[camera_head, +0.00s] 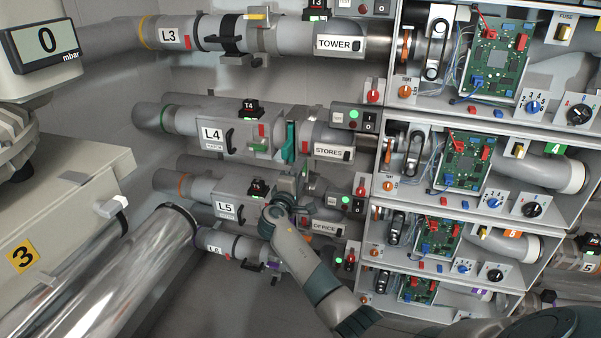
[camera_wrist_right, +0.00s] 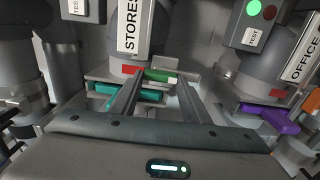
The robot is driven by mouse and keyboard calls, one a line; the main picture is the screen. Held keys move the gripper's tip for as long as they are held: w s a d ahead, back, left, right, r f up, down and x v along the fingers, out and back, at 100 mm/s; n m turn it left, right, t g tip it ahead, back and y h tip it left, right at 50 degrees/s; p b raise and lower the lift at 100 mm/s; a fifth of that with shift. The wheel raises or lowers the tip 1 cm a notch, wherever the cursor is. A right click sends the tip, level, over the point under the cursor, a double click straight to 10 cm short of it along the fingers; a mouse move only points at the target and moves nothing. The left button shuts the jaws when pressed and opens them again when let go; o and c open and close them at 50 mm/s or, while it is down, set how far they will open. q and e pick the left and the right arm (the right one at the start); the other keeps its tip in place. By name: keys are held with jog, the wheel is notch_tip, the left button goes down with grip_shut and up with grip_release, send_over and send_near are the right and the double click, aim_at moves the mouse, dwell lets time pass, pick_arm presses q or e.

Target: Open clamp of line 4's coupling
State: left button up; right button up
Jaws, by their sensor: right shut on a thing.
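Line 4's pipe, labelled L4 (camera_head: 212,134), runs across the middle of the head view to the STORES stub (camera_head: 328,150). Its coupling carries a tall teal piece (camera_head: 291,142). My right gripper (camera_head: 296,172) reaches this coupling from below; its fingertips are hard to make out there. In the right wrist view, its two fingers (camera_wrist_right: 155,84) are closed about a green lever (camera_wrist_right: 160,75) with a white patch. Another teal strip (camera_wrist_right: 128,92) lies behind the fingers, across the coupling. The exact contact is partly hidden. My left gripper is not in view.
Line 3 (camera_head: 168,37) runs above, and line 5 (camera_head: 225,208) and line 6 (camera_head: 214,249) run close below. Cabinets with circuit boards (camera_head: 467,159) and knobs stand at right. A shiny metal pipe (camera_head: 135,275) stands at lower left.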

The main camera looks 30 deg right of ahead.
jog(key=shift+f, duration=0.1)
jog(key=o, duration=1.3)
jog(key=shift+o, duration=1)
jog(key=shift+a, duration=0.1)
